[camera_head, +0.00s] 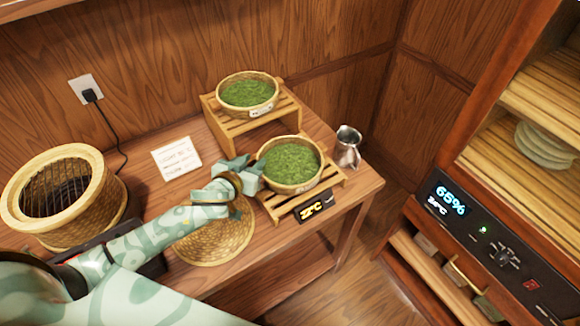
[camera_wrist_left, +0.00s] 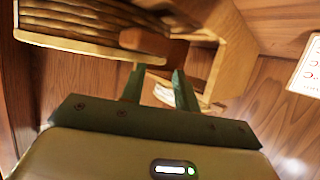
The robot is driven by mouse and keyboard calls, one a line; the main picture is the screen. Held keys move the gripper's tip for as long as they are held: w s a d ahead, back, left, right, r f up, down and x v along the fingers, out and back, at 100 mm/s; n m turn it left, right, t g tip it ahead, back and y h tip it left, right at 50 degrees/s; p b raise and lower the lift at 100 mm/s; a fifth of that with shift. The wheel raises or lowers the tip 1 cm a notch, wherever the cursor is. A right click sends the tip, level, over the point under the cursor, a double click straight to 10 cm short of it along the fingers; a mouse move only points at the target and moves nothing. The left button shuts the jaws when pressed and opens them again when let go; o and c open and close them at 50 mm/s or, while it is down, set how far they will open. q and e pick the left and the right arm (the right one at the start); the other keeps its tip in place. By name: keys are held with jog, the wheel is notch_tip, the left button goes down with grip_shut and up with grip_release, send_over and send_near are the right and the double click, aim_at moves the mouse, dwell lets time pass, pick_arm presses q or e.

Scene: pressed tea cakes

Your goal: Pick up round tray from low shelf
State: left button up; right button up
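The round tray (camera_head: 290,165), a woven bowl-like tray filled with green leaf, sits on the low slatted stand (camera_head: 332,182). My left gripper (camera_head: 256,172) is at the tray's left side, close to its rim. In the left wrist view, the fingers (camera_wrist_left: 160,92) are apart with a visible gap between them, just short of a pale curved edge (camera_wrist_left: 85,48) and wooden pieces. Whether they touch the tray cannot be told. My right gripper is not in view.
A second leaf-filled tray (camera_head: 247,93) is on the higher stand (camera_head: 213,112) behind. A woven mat (camera_head: 215,245) lies below my arm. A large basket (camera_head: 65,235) is at left.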

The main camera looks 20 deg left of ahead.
aim_at(260, 155)
pick_arm(q)
jog(key=b+x, duration=0.1)
jog(key=x, duration=0.3)
jog(key=shift+w+f, duration=0.2)
jog(key=shift+w, duration=0.1)
jog(key=shift+s+r, duration=0.1)
grip_shut()
